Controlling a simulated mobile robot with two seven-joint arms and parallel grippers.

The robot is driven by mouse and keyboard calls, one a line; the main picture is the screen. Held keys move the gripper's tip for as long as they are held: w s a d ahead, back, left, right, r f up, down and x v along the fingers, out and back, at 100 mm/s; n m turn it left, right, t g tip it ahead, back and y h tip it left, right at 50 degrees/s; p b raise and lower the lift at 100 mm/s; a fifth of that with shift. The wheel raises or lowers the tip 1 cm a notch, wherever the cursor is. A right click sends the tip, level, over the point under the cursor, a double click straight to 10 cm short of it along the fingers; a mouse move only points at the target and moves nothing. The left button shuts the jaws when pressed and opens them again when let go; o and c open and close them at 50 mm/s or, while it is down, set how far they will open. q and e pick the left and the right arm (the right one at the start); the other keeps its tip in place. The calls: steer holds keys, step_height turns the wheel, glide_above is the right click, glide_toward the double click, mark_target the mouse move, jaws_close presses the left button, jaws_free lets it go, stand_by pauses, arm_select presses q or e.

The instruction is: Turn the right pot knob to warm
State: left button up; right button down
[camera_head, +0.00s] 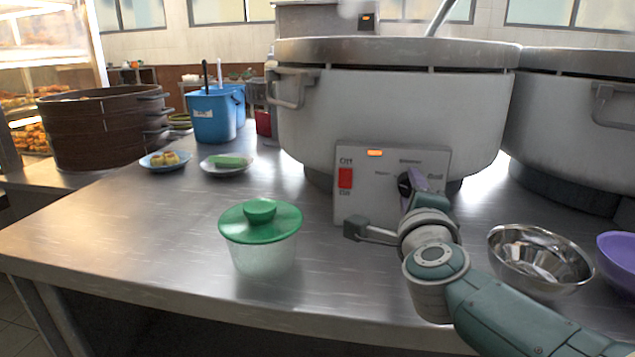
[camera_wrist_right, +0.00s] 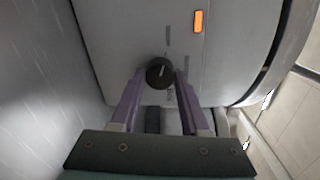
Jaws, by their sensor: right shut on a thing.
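The nearer pot (camera_head: 400,110) is a large grey stockpot with a control panel (camera_head: 370,205) on its front. The panel has a red switch (camera_head: 345,178), an orange light (camera_head: 375,153) and a round black knob (camera_head: 404,184). My right gripper (camera_head: 410,190) reaches the panel with its purple fingers at the knob. In the wrist view the knob (camera_wrist_right: 159,72) sits between the two fingertips (camera_wrist_right: 160,80), and the gripper is shut on it. A pale pointer mark shows on the knob. The small labels around it are too blurred to read surely. My left gripper is not in view.
A second stockpot (camera_head: 575,130) stands at the right. A steel bowl (camera_head: 540,258) and a purple bowl (camera_head: 618,255) lie right of my arm. A green-lidded container (camera_head: 260,235) stands left of the panel. The steel counter (camera_head: 120,235) is clear at front left.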

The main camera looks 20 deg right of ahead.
stand_by(0.3)
steer(key=shift+c, duration=2)
jaws_free()
steer(key=shift+s, duration=0.1)
steer(key=shift+s+a+p, duration=0.2)
steer(key=shift+s+p, duration=0.05)
steer(key=shift+p, duration=0.05)
steer(key=p+v, duration=0.2)
steer(key=v, duration=0.7)
steer(key=shift+s, duration=0.1)
